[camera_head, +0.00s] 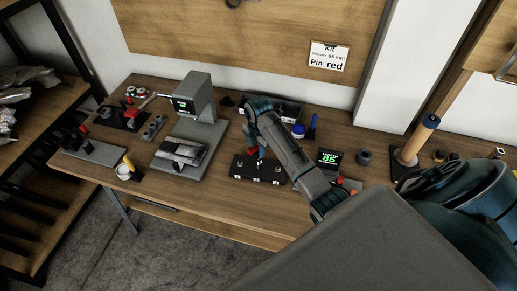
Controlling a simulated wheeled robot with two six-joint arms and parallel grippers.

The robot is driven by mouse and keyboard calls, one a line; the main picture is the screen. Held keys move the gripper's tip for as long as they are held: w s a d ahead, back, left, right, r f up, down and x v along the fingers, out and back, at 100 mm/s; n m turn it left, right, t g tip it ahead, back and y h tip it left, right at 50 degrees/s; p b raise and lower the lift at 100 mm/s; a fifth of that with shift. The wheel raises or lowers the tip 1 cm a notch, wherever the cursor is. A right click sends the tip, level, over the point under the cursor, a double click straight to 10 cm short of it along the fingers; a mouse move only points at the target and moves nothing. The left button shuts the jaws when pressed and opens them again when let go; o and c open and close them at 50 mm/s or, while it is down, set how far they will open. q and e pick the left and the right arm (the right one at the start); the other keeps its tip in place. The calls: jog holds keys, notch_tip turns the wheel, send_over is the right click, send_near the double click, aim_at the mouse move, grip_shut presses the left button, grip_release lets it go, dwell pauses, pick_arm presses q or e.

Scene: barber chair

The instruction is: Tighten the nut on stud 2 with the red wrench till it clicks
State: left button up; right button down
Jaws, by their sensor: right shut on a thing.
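My right arm reaches in from the right, and its gripper (257,143) points down over the black stud block (240,170). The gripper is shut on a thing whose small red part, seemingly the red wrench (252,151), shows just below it. The block has several studs with white labels along its front edge; the labels are too small to read. The arm hides the back of the block. I cannot tell whether the wrench sits on a nut. A display (329,158) right of the block shows green digits, apparently 85. My left gripper is not in view.
A grey press-like machine (198,98) stands left of the block. A white cup (124,172) with a yellow-handled tool is near the front edge. The bench front before the block is clear.

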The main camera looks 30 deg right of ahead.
jog(key=m, duration=0.3)
jog(key=shift+m, duration=0.4)
jog(key=n, duration=0.3)
jog(key=shift+r, duration=2.55)
jog(key=shift+f, duration=0.1)
